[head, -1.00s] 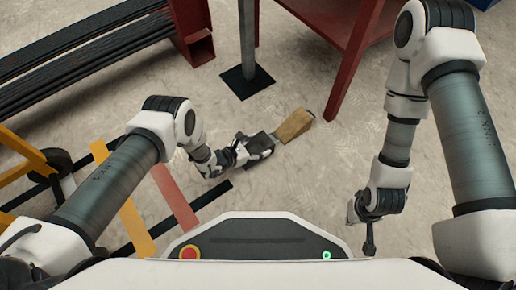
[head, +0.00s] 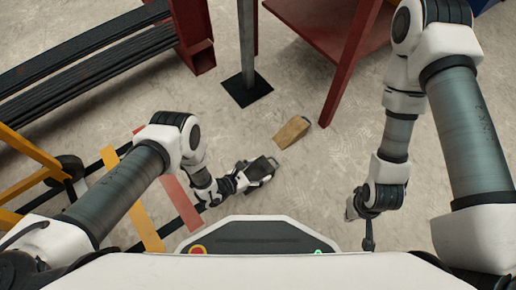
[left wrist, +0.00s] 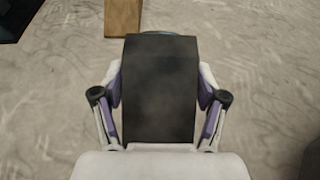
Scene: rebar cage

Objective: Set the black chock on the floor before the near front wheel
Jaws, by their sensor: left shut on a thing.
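My left gripper (head: 245,177) is shut on the black chock (head: 262,166), with a finger on each side of it. The chock fills the middle of the left wrist view (left wrist: 160,90), its broad dark face toward the camera. I cannot tell how high it is above the floor. A dark wheel (head: 66,168) shows by the yellow frame at the left; I cannot tell whether it is the near front wheel. My right gripper (head: 369,236) hangs at the right, seen edge-on, so its opening is unclear.
A wooden wedge (head: 292,131) lies on the floor just beyond the black chock. A grey post on a black plate (head: 247,90) and a red-legged table (head: 350,60) stand behind. Dark bars (head: 85,50) lie at upper left. The floor between is bare.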

